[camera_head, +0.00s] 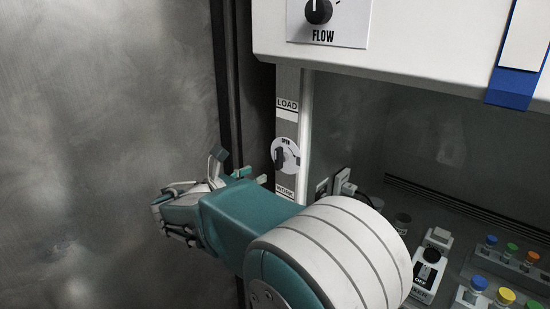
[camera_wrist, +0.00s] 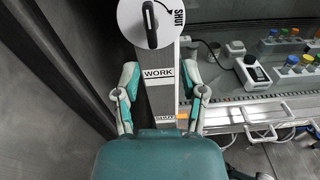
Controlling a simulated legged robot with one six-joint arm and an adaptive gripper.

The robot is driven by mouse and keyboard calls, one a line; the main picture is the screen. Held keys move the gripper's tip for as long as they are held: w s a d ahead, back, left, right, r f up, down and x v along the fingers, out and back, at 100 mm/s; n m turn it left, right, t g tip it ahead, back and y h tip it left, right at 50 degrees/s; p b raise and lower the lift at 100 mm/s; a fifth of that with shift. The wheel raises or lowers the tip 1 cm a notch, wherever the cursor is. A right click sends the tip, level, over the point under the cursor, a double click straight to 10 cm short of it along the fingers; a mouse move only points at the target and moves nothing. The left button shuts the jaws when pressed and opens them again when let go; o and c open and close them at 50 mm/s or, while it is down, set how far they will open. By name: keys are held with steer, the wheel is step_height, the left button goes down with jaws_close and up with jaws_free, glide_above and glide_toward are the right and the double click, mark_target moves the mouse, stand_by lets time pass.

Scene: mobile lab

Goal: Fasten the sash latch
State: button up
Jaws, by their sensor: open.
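The sash latch is a round white disc with a black handle on the narrow post at the left of the cabinet opening. In the head view the latch (camera_head: 286,155) has OPEN printed at its top, and the handle stands roughly upright. In the wrist view the latch (camera_wrist: 151,22) is at the top edge, handle near upright, with SHUT and a curved arrow to its right. My gripper (camera_wrist: 160,72) is open and empty, its fingers apart on either side of the post, below the disc in the picture. In the head view my gripper (camera_head: 172,212) is left of the latch and apart from it.
The post carries LOAD (camera_head: 287,104) and WORK (camera_wrist: 158,73) labels. The white sash front with the FLOW knob (camera_head: 318,11) hangs above. Inside are a black-and-white device (camera_head: 430,275), a plug (camera_head: 343,183) and colour-capped vials (camera_head: 478,284). A grey wall (camera_head: 100,130) is at left.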

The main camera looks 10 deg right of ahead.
mark_target(275, 159)
steer(key=shift+n+t, duration=0.3)
steer(key=shift+n, duration=0.1)
steer(key=x, duration=1)
steer(key=shift+w+a+r, duration=0.1)
steer(key=shift+w+r, duration=0.1)
steer(key=shift+w, duration=0.35)
steer(key=shift+a, duration=0.1)
jaws_close()
